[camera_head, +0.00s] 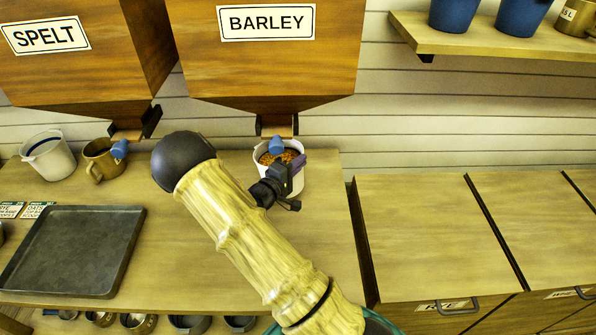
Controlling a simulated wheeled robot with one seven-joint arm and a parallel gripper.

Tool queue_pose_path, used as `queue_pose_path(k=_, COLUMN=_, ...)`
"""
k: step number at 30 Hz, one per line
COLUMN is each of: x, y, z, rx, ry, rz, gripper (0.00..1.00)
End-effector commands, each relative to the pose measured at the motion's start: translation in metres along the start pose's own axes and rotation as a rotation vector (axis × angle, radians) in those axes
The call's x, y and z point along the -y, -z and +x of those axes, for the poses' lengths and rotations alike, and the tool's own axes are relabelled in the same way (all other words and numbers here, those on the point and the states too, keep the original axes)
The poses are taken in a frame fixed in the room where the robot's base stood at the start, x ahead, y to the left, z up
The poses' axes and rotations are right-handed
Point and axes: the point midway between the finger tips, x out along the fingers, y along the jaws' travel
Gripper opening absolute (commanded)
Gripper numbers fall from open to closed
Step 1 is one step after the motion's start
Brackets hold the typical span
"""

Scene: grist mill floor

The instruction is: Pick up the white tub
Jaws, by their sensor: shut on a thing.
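A white tub (298,183) stands on the wooden counter under the spout of the BARLEY hopper. It is upright, with orange-brown grain (267,158) inside. My gripper (289,168) is at the tub's near side and is shut on it. My dark wrist and jaws hide much of the tub's front, and the exact contact is hard to see.
A white jug (48,156) and a brown mug (103,160) stand at the left under the SPELT hopper (75,60). A dark tray (72,250) lies at front left. The BARLEY hopper (270,60) is close above. Wooden bins (430,230) stand at right.

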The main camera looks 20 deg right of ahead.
Motion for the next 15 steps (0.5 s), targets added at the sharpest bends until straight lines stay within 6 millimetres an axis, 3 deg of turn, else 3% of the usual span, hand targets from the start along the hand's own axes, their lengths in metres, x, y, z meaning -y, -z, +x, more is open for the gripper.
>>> queue_pose_path(k=8, x=-0.035, y=0.0, z=0.001, rx=0.002, ry=-0.008, rz=0.01, gripper=0.0)
queue_pose_path(k=15, x=-0.034, y=-0.016, z=-0.021, rx=-0.002, ry=-0.008, rz=0.006, gripper=0.0)
